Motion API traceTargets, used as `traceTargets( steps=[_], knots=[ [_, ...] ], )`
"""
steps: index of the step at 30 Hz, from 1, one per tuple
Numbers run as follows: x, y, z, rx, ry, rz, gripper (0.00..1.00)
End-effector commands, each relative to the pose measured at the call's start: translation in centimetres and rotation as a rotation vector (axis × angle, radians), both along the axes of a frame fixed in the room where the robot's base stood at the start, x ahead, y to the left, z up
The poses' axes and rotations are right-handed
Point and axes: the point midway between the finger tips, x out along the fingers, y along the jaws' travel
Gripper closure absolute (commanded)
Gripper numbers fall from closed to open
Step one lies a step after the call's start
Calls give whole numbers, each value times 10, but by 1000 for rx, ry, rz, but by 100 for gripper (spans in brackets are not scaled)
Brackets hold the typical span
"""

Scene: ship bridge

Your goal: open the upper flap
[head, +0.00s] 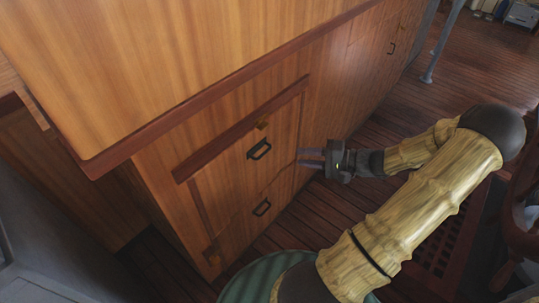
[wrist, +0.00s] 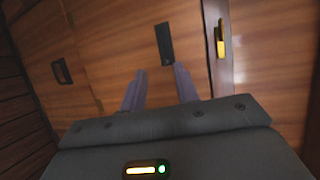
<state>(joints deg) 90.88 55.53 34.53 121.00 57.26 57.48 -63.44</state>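The upper flap (head: 232,163) is a wooden panel in the side of a wooden cabinet, and it looks closed. Its dark handle (head: 259,149) sits near its top; in the wrist view the handle (wrist: 164,44) is ahead of the gap between my fingers. A brass catch (head: 262,125) is on the dark red strip above the flap; it also shows in the wrist view (wrist: 220,40). My gripper (head: 311,157) is right of the handle, fingers pointing at the cabinet. Its two grey-purple fingers are apart with nothing between them, and it appears clear of the handle.
A lower flap with a similar dark handle (head: 261,208) lies below; that handle also shows in the wrist view (wrist: 61,72). The cabinet top's red-brown edge (head: 215,92) juts out above. Plank floor (head: 345,207) is open beside the cabinet. A grey post (head: 441,45) stands farther back.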

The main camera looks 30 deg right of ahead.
Motion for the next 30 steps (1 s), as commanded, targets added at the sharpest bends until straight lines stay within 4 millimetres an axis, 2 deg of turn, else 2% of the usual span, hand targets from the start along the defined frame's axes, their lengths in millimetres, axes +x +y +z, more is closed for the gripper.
traceTargets(
  steps=[16,21,30],
  knots=[
    [70,69,-20,0,0,14,69],
    [81,78,-23,0,0,12,69],
    [82,79,-23,-1,1,8,69]
  ],
)
